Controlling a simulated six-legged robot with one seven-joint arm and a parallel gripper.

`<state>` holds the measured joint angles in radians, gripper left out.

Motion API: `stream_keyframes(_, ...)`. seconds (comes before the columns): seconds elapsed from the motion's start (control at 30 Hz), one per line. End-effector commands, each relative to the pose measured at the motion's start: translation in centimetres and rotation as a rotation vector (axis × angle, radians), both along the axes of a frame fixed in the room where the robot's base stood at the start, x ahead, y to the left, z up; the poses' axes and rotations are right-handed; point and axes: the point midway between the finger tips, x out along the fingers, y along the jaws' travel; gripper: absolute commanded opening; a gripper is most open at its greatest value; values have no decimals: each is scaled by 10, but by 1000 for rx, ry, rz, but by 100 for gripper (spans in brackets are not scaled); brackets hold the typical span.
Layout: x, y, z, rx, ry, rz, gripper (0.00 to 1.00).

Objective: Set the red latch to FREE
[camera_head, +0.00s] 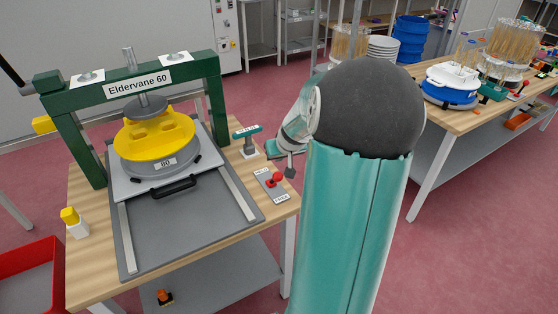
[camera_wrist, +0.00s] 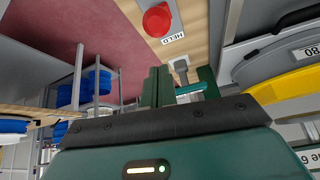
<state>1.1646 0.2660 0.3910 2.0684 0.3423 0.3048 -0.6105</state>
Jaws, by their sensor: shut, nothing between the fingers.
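The red latch (camera_head: 276,179) is on a small grey plate at the right front corner of the wooden bench, between a label at the plate's far end and the FREE label (camera_head: 281,197) at its near end. In the wrist view its round red knob (camera_wrist: 156,19) is at the top, with the HELD label (camera_wrist: 172,38) close by. I cannot tell the latch's exact setting.
A teal-topped post (camera_head: 246,132) stands behind the latch plate. The green press frame (camera_head: 75,135) with a yellow-topped round unit (camera_head: 155,140) fills the bench's left. A second bench (camera_head: 450,120) with several items stands at the right, with red floor between.

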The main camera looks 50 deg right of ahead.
Motion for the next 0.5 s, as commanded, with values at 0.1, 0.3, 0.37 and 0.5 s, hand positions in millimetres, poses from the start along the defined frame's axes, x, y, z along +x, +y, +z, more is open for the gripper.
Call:
stream_keyframes(0.1, -17, 6, 9, -4, -2, -4, 0)
stream_keyframes(0.3, -46, 19, 23, -5, -3, -2, 0)
stream_keyframes(0.37, -53, 23, 27, -6, -3, -2, 0)
stream_keyframes(0.5, -65, 28, 32, -4, -3, 1, 0)
